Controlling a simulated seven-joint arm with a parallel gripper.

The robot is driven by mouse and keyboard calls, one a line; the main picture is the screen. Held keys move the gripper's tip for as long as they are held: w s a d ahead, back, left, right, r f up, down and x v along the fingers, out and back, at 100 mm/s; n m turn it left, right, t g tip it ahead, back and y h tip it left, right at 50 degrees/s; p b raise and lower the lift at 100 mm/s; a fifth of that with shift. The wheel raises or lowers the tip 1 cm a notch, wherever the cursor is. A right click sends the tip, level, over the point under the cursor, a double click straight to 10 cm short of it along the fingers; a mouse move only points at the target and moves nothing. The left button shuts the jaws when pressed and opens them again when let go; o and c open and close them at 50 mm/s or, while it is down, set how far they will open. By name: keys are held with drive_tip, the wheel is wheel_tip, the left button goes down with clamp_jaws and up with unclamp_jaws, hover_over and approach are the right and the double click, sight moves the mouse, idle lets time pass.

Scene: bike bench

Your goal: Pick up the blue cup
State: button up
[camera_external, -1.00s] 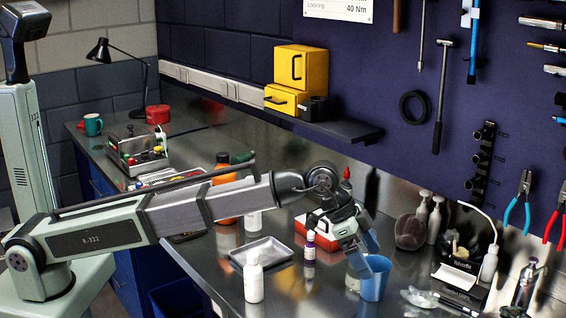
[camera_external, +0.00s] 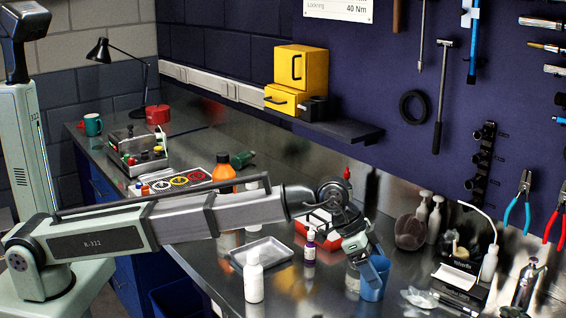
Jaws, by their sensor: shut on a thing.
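The blue cup (camera_external: 371,287) stands on the metal bench at the front right of the external view. My gripper (camera_external: 371,276) reaches down to it from above, with its fingers at the cup's rim, and is shut on the cup. Part of the cup's rim is hidden by the fingers. The cup looks upright and appears to be on the bench top; I cannot tell of any gap beneath it.
A white bottle (camera_external: 253,277), a small purple-labelled bottle (camera_external: 310,247) and a metal tray (camera_external: 262,251) stand left of the cup. A clear bag (camera_external: 419,298) and a black box (camera_external: 459,280) lie to the right. An orange bottle (camera_external: 223,172) stands farther back.

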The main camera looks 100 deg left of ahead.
drive_tip(key=shift+c, duration=1)
